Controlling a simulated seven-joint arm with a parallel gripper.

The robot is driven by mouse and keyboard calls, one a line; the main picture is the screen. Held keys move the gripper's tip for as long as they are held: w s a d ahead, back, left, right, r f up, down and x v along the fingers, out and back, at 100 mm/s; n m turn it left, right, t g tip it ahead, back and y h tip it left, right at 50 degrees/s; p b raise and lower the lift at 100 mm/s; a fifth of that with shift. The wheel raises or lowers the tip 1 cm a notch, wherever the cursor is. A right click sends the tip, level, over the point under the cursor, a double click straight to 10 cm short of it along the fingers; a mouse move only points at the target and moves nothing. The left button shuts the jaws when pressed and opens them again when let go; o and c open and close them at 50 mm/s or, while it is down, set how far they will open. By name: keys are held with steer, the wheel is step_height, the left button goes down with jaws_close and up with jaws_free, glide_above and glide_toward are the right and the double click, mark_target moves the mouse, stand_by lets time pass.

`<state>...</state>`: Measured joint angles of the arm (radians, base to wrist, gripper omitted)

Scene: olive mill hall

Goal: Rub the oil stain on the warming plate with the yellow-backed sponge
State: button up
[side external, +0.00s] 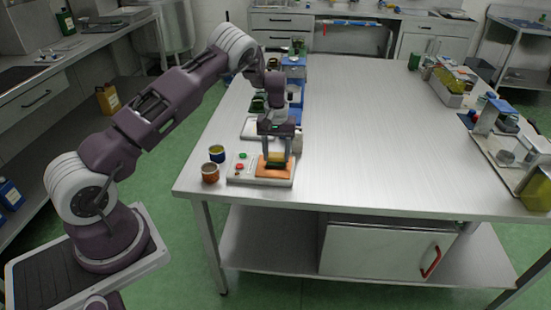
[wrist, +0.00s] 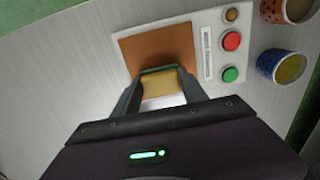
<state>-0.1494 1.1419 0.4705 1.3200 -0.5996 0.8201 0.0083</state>
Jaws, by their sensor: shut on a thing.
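My gripper (side external: 277,156) is shut on the yellow-backed sponge (side external: 276,160), low over the warming plate (side external: 265,172). In the wrist view, the fingers of my gripper (wrist: 160,92) hold the yellow sponge (wrist: 162,86) on two sides, with a green edge at its far side. The plate's copper-brown square (wrist: 158,48) extends beyond the sponge. I cannot tell whether the sponge touches the plate. No oil stain stands out on the visible brown surface; part of it is hidden by the sponge and fingers.
A red button (wrist: 231,41) and a green button (wrist: 230,75) sit beside the plate. A blue cup (side external: 217,154) and an orange cup (side external: 210,173) stand left of it. Bottles and blue equipment stand behind my gripper.

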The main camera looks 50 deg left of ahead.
steer(key=shift+w+a, duration=0.85)
step_height(320, 180, up, 8)
steer(key=shift+r, duration=0.15)
